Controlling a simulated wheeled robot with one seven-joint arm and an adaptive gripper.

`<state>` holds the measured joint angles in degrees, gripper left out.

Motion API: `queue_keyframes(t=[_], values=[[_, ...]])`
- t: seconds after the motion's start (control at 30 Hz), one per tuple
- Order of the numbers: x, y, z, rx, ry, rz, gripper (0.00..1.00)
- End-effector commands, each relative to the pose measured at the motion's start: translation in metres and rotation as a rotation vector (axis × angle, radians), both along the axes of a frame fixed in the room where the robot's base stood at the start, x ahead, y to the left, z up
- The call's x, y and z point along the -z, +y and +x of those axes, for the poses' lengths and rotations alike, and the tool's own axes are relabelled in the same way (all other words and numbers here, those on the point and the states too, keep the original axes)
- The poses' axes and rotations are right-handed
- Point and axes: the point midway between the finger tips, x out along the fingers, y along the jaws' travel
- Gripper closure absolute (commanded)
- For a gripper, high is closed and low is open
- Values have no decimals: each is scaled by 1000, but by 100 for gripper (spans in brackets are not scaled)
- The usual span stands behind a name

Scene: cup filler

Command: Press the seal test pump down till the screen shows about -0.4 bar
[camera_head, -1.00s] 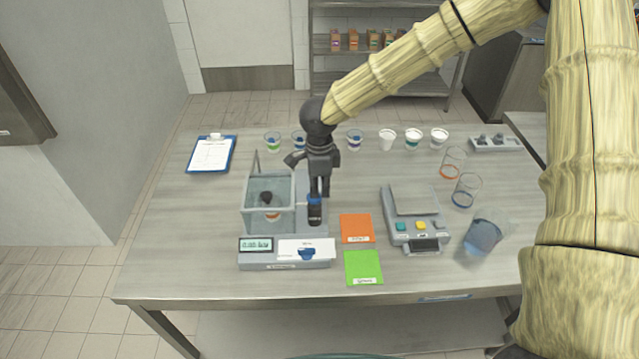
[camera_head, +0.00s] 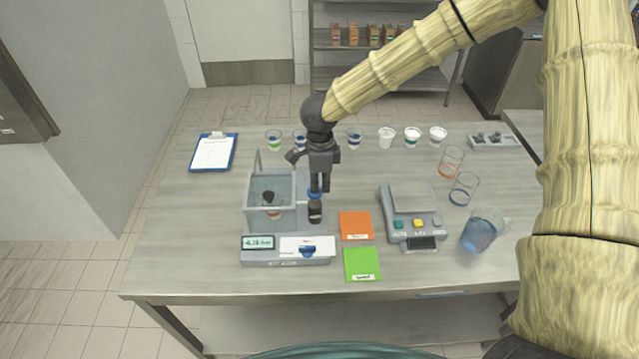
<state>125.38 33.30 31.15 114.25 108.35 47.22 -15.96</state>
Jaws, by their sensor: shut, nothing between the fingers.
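The seal test pump (camera_head: 315,213) is a dark upright cylinder with a blue part near its top, on the right of the grey tester base. My gripper (camera_head: 317,191) is shut, pointing down onto the top of the pump, and hides part of it. The clear chamber (camera_head: 258,219) stands left of the pump with a cup and a dark part inside. The tester's screen (camera_head: 258,242) is at the base's front left. It seems to read about -0.38 bar, but the digits are small and blurred.
An orange card (camera_head: 356,226) and a green card (camera_head: 361,264) lie right of the tester. Several cups line the back. A clipboard (camera_head: 213,153) lies back left.

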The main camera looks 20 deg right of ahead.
Motion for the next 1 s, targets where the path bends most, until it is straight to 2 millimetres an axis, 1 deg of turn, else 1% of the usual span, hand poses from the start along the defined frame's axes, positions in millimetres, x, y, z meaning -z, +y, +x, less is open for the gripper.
queue_keyframes(t=[0.03,0.23,0.37,0.7,0.8,1.0], values=[[-7,0,0,0,0,0,100],[-18,0,1,2,-4,2,100],[-34,0,1,1,-5,3,100],[-86,0,2,1,-5,2,100],[-98,0,2,1,-5,2,100],[-111,0,2,1,-2,2,100]])
